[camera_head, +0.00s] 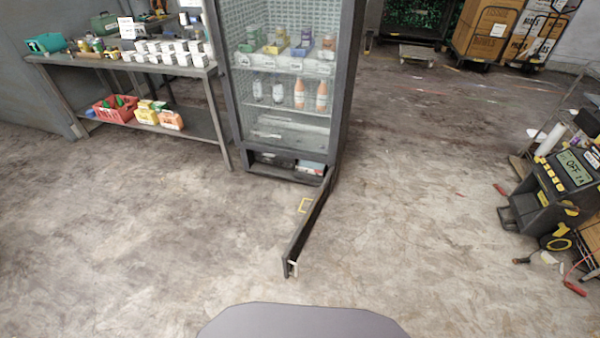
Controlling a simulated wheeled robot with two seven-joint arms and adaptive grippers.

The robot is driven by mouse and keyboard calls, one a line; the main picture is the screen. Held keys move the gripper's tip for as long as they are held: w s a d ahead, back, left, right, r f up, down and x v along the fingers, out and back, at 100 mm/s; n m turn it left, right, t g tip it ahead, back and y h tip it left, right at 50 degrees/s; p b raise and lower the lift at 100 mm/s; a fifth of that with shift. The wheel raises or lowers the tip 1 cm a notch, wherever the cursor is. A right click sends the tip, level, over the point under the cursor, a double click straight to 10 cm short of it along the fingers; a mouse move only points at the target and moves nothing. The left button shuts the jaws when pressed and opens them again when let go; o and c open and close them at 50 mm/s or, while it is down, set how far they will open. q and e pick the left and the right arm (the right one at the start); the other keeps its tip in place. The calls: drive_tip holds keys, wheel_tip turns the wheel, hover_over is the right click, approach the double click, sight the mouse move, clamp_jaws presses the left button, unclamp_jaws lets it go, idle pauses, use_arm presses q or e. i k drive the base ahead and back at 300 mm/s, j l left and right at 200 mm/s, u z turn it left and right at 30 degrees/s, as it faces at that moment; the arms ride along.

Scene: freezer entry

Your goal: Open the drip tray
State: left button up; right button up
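A dark upright cabinet (345,70) with a clear front stands at the top centre, holding bottles and small boxes on its shelves. At its foot is a low dark opening (270,160) with a few things inside. A long, thin dark panel (308,232) reaches from the cabinet's lower right corner toward me, low over the floor, with a pale piece (293,268) at its near end. I cannot tell whether the panel or something in the low opening is the drip tray. Neither gripper is in view.
A metal table (205,72) with boxes and a red basket (115,110) stands left of the cabinet. A dark machine with a display (572,170) stands at the right. Carton carts (490,30) are at the back right. The floor in front is largely clear.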

sight(304, 166)
drive_tip(key=i+j+z, duration=0.2)
drive_tip(key=j, duration=0.45)
drive_tip(key=j+z, duration=0.15)
drive_tip(key=j, duration=0.55)
drive_tip(key=i+j+z, duration=0.2)
drive_tip(key=j, duration=0.5)
drive_tip(key=i+j+z, duration=0.15)
drive_tip(key=j, duration=0.4)
drive_tip(key=j+z, duration=0.15)
drive_tip(key=j, duration=0.4)
drive_tip(key=i+j+z, duration=0.25)
drive_tip(key=j, duration=0.35)
drive_tip(key=i+j+z, duration=0.1)
drive_tip(key=i+j, duration=0.15)
drive_tip(key=i+j+z, duration=0.35)
drive_tip(key=i, duration=0.3)
drive_tip(key=j, duration=0.15)
